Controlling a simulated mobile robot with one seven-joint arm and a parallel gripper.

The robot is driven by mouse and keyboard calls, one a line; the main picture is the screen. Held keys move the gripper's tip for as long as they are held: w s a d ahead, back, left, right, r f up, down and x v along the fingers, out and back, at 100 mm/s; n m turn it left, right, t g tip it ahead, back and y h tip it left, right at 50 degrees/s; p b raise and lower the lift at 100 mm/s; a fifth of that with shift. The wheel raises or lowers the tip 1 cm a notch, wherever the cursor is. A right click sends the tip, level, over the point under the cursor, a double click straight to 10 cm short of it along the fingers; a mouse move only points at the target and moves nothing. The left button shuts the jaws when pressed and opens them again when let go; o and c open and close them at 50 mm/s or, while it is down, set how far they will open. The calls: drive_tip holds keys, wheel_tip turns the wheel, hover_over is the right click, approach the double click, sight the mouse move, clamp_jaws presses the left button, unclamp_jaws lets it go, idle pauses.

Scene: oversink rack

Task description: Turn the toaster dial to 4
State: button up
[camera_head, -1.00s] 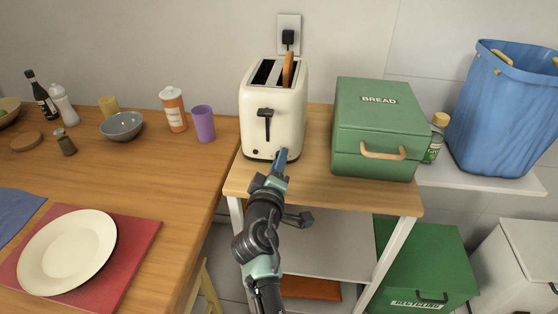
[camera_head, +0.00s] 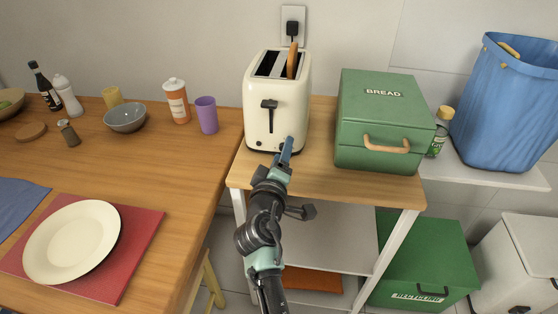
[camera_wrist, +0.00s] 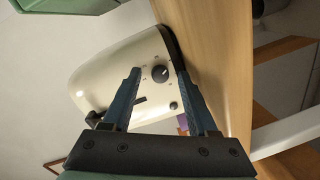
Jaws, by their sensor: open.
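The cream toaster (camera_head: 276,100) stands on a small wooden-topped stand, with a slice of bread upright in one slot and a black lever on its front. In the wrist view the toaster (camera_wrist: 105,75) appears turned sideways. Its small dark round dial (camera_wrist: 160,73) has a light pointer mark and tiny markings around it, too small to read. My gripper (camera_head: 286,150) is in front of the toaster's lower right front. In the wrist view my gripper (camera_wrist: 158,82) is open, with the dial between its two blue fingertips. Contact with the dial cannot be told.
A green bread box (camera_head: 378,125) stands right of the toaster on the stand (camera_head: 322,185). A purple cup (camera_head: 207,115) and an orange-labelled bottle (camera_head: 176,101) stand on the table to the left. A black plug (camera_head: 292,27) sits in the wall socket behind.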

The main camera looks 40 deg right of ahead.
drive_tip(key=p+v, duration=0.1)
drive_tip(key=v, duration=1.2)
drive_tip(key=w+a+r+m+t+y, duration=0.1)
drive_tip(key=w+a+r+t, duration=0.2)
drive_tip(key=r, duration=0.5)
drive_tip(key=w+a+r+m+t+y, duration=0.15)
drive_tip(key=a+r, duration=0.25)
drive_tip(key=r, duration=0.4)
drive_tip(key=w+a+r+m+t+y, duration=0.1)
drive_tip(key=a+r+t, duration=0.25)
drive_tip(key=r, duration=0.45)
drive_tip(key=s+a+r+t+y, duration=0.3)
drive_tip(key=s+a+r, duration=0.15)
drive_tip(key=r, duration=0.35)
drive_tip(key=s+a+r+n+t+y, duration=0.1)
drive_tip(key=s+a+r+t+y, duration=0.25)
drive_tip(key=a+r, duration=0.35)
drive_tip(key=s+a+r+t+y, duration=0.3)
drive_tip(key=s+a+r, duration=0.15)
drive_tip(key=r, duration=0.55)
wheel_tip(320, 180, up, 19)
drive_tip(key=w+d+p, duration=0.1)
drive_tip(key=p, duration=2)
drive_tip(key=shift+g, duration=0.35)
drive_tip(key=shift+f, duration=0.2)
